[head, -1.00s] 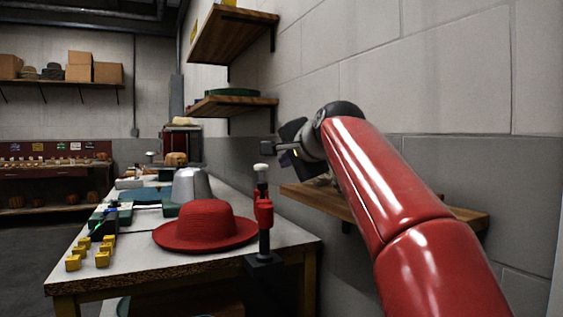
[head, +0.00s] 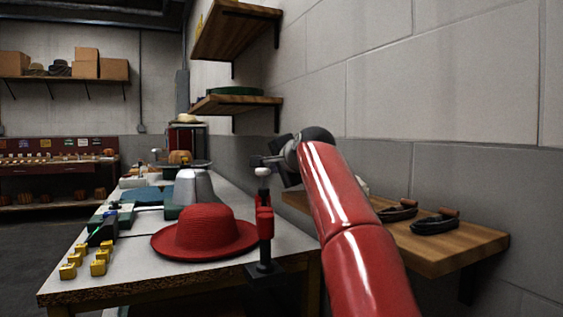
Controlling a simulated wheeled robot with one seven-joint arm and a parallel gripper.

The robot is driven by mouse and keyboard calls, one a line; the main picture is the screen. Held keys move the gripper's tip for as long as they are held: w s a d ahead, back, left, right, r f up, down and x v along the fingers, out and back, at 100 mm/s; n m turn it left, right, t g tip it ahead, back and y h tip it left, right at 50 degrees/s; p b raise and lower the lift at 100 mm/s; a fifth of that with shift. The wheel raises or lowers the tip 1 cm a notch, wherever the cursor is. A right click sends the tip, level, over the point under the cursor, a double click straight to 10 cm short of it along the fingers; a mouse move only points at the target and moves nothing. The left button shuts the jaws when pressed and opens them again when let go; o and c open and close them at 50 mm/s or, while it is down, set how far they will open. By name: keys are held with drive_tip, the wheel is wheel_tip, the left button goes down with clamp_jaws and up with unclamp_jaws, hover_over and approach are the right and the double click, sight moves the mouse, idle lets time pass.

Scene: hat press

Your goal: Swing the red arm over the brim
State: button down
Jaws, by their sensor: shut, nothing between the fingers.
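A red straw hat (head: 203,232) with a wide brim lies on the workbench (head: 190,275), near its front right corner. Just right of the brim a clamp post stands upright on a black foot at the bench edge. It carries the red arm (head: 264,222), which is seen nearly end-on beside the brim, with a white knob (head: 263,171) on top. My gripper (head: 258,161) is shut and empty. In the picture its dark fingertips are just above the white knob; I cannot tell the gap in depth or whether they touch.
Yellow blocks (head: 84,262) and a grey metal hat form (head: 195,187) share the bench. A wooden wall shelf (head: 455,250) with dark-soled tools stands right of my arm. Two more shelves hang above the bench's far end.

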drive_tip(key=shift+w+a, duration=0.2)
drive_tip(key=shift+a, duration=0.2)
idle(0.5)
drive_tip(key=shift+w+a+f, duration=0.1)
drive_tip(key=shift+a, duration=1.25)
drive_tip(key=shift+a+n+g+y, duration=0.55)
drive_tip(key=shift+n+y, duration=0.25)
drive_tip(key=shift+y, duration=0.2)
drive_tip(key=shift+s+a, duration=0.25)
drive_tip(key=shift+a, duration=0.3)
drive_tip(key=shift+s, duration=0.1)
